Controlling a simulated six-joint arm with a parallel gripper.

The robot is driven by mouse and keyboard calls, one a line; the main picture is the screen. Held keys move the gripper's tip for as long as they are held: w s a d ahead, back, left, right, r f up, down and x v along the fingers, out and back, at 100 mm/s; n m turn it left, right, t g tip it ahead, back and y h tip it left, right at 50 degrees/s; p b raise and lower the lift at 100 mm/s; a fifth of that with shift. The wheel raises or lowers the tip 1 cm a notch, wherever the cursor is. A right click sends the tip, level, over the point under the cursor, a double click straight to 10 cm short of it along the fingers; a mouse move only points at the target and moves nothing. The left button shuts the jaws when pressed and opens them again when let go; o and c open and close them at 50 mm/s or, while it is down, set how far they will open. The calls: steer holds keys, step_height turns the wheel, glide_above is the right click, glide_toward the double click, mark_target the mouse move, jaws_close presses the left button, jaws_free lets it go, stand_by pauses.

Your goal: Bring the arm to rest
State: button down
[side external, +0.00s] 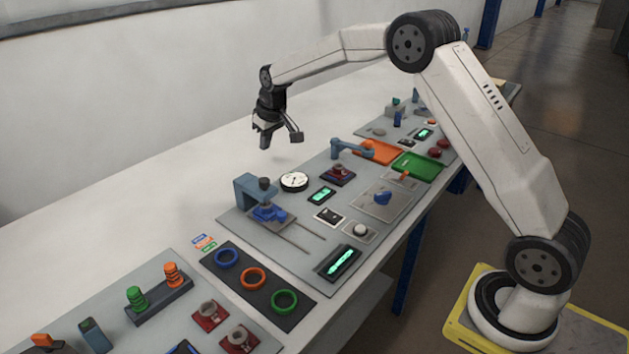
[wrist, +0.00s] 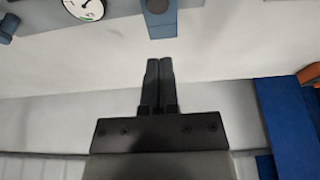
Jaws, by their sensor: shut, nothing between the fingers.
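My gripper (side external: 265,138) hangs from the end of my raised white arm, above the bare back part of the workbench in the side external view. It points down and is apart from everything on the bench. In the wrist view the two dark fingers of my gripper (wrist: 159,65) lie side by side with nothing held between them.
The grey panels carry a round dial (side external: 294,181), a blue press-like fixture (side external: 262,200), an orange tray (side external: 378,151), a green tray (side external: 417,166) and a dark mat (side external: 247,290) with coloured rings. The back strip of the bench (side external: 130,215) is clear, before a pale wall.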

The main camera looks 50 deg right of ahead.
steer(key=shift+v, duration=1.95)
steer(key=shift+s, duration=0.1)
steer(key=s+a+f, duration=0.2)
steer(key=s+f, duration=0.1)
steer(key=s, duration=0.7)
steer(key=s+a+f, duration=0.2)
steer(key=s+f, duration=0.1)
steer(key=s, duration=0.7)
steer(key=s+a+f, duration=0.2)
steer(key=s+a, duration=0.1)
steer(key=s, duration=0.8)
steer(key=shift+f+g, duration=0.4)
